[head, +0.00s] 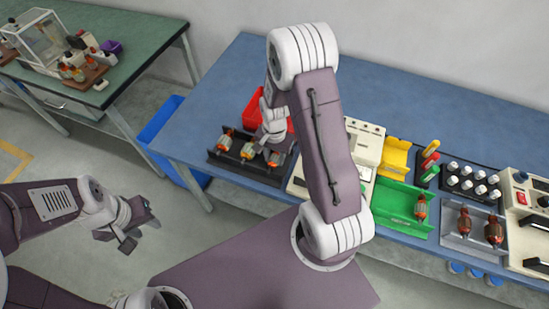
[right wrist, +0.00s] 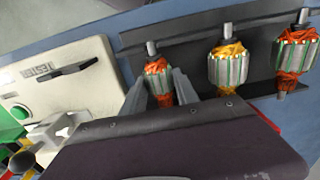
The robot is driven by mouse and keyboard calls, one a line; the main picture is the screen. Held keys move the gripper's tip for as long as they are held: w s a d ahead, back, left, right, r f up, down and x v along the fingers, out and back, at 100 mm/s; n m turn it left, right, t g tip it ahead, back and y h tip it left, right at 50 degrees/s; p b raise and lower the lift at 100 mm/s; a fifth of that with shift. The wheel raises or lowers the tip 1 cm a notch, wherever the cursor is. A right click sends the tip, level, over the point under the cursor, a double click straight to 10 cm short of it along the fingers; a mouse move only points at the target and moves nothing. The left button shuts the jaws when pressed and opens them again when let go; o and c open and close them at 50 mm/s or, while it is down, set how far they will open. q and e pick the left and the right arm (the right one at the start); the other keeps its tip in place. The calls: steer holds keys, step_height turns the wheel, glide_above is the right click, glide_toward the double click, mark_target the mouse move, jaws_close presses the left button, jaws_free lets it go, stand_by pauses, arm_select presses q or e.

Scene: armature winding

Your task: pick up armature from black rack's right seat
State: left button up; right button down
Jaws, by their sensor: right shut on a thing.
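The black rack (head: 262,177) stands at the table's front left edge with three armatures in a row. The left armature (head: 226,139) and middle armature (head: 248,151) sit in their seats. The right-seat armature (head: 274,159) has orange windings and is partly hidden by my right gripper (head: 270,147). In the right wrist view, the gripper's fingers (right wrist: 160,88) are on either side of this armature (right wrist: 158,82), shut on it. It is still at the rack, beside the middle armature (right wrist: 228,66). My left gripper (head: 127,228) is open and empty, off the table over the floor.
A red bin (head: 254,112) is behind the rack. A white machine (head: 364,140) stands close to its right. Further right are a green tray (head: 392,205) with an armature and a grey tray (head: 478,240) with two armatures. The table behind the rack is mostly clear.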

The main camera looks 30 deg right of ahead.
mark_target(275, 157)
step_height(275, 157, up, 4)
steer(key=shift+s+d+r, duration=0.1)
steer(key=shift+s+r, duration=0.05)
steer(key=shift+r, duration=0.1)
steer(key=s+d+r, duration=0.1)
steer(key=s+r, duration=0.1)
steer(key=s, duration=0.1)
steer(key=s+d+r, duration=0.1)
steer(key=s+r, duration=0.1)
steer(key=s, duration=0.2)
steer(key=s+d+r, duration=0.1)
steer(key=s+r, duration=0.1)
steer(key=s, duration=0.2)
steer(key=shift+r, duration=0.25)
